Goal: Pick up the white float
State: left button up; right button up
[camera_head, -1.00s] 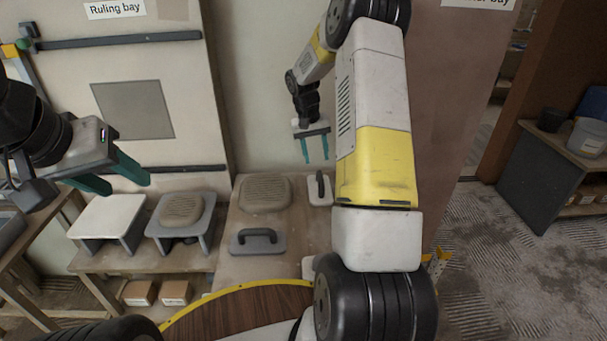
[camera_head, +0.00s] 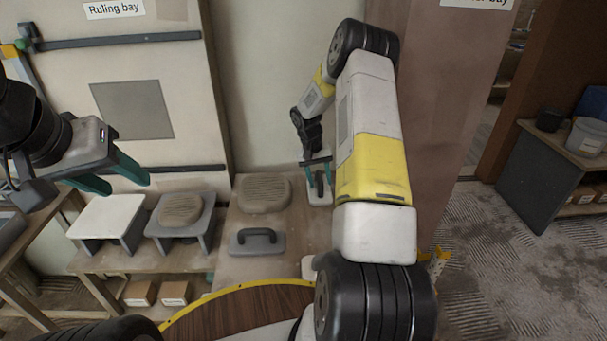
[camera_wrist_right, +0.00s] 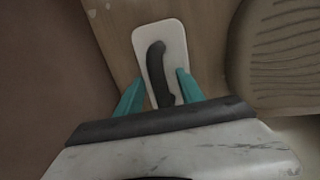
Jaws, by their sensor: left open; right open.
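The white float (camera_head: 326,198) lies flat on the wooden bench at the back, its black handle on top. In the right wrist view the white float (camera_wrist_right: 173,40) shows its dark handle (camera_wrist_right: 158,72) lying between the two green fingers. My right gripper (camera_head: 318,182) is open above the float, fingers pointing down, one on each side of the handle; I cannot tell how high it is above the plate. The right gripper also shows in the wrist view (camera_wrist_right: 157,95). My left gripper (camera_head: 121,175) is open and empty at the left, above the low shelf.
A grey float (camera_head: 257,241) and a ribbed tan pad (camera_head: 265,193) lie on the same bench, left of the white float. Two small stands, one white (camera_head: 107,216) and one grey (camera_head: 205,219) carrying another ribbed pad, are further left. A brown wall (camera_head: 432,130) rises to the right.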

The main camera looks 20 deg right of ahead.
aim_at(319, 177)
grip_shut()
jog(key=shift+r, duration=0.45)
jog(key=r, duration=0.1)
jog(key=a+r, duration=0.1)
jog(key=r, duration=0.1)
jog(key=a, duration=0.5)
jog(key=s+a, duration=0.1)
jog(key=a, duration=0.4)
jog(key=a+r, duration=0.1)
jog(key=a, duration=0.4)
jog(key=shift+s, duration=0.3)
